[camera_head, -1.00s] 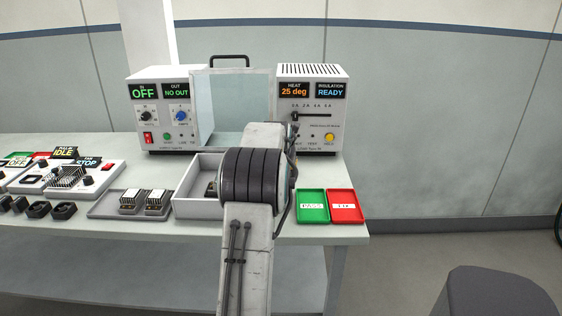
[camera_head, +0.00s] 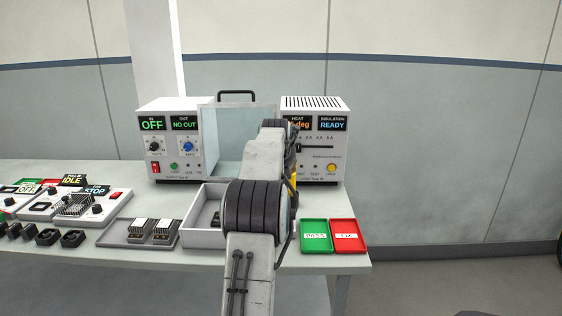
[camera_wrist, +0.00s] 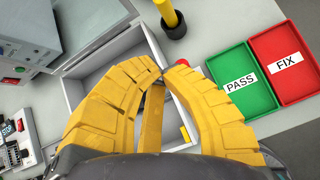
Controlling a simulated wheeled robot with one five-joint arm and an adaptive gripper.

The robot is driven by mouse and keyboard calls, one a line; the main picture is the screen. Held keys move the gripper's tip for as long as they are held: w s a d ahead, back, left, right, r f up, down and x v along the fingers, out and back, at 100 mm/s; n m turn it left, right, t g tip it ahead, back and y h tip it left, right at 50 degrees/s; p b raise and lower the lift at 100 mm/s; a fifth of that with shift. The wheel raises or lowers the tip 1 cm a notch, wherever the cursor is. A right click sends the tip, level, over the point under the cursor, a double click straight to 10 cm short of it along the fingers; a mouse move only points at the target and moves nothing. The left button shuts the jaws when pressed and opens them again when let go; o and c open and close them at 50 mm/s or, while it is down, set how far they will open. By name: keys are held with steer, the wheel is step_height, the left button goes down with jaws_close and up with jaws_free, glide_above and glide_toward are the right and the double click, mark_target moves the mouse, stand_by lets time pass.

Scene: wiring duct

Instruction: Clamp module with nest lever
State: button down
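My gripper (camera_wrist: 164,70) has yellow segmented fingers whose tips nearly meet above the open white box in the wrist view. A narrow yellow bar (camera_wrist: 150,120) shows between the fingers; I cannot tell whether it is part of my gripper. The white box (camera_head: 188,236) stands at the table front with a dark part (camera_head: 215,220) inside; my arm covers its right side. In the wrist view, a yellow upright post (camera_wrist: 168,12) in a black base stands beyond the box. It may be a lever. A red knob (camera_wrist: 185,64) is near the fingertips. No module is clearly visible in my gripper.
A green PASS tray (camera_head: 315,237) and a red FIX tray (camera_head: 348,237) lie right of the box. A grey tray with two modules (camera_head: 143,230) is at left. Test units (camera_head: 170,140) and a clear shield (camera_head: 225,140) stand behind. Switch boxes (camera_head: 85,205) fill the far left.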

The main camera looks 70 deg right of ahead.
steer(key=shift+w+d+r+p, duration=0.1)
steer(key=shift+r+p, duration=0.1)
steer(key=shift+r, duration=0.3)
steer(key=shift+w+d+r+p, duration=0.1)
steer(key=shift+r+p, duration=0.05)
steer(key=shift+r, duration=0.35)
